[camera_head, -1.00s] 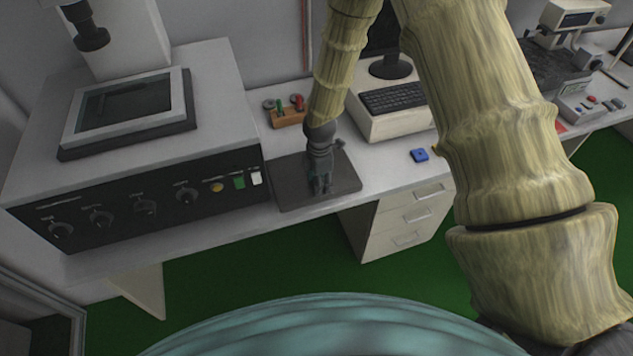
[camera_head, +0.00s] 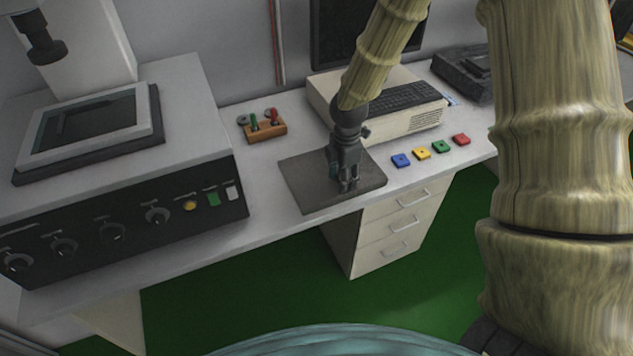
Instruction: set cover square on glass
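A dark glass panel (camera_head: 88,124) in a pale frame lies on top of the large grey machine at the left. I cannot tell which thing is the cover square. My gripper (camera_head: 347,187) points down over a dark grey mat (camera_head: 310,183), left of the coloured squares and right of the machine. Its fingertips are low, near the mat. They are too small and dark to show whether they are apart or hold something.
The machine's front panel (camera_head: 130,230) has knobs and buttons. A wooden block (camera_head: 266,132) with green and red pegs stands behind the mat. A beige computer with a keyboard (camera_head: 405,97) stands behind the squares. White drawers (camera_head: 388,232) are under the bench's front edge.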

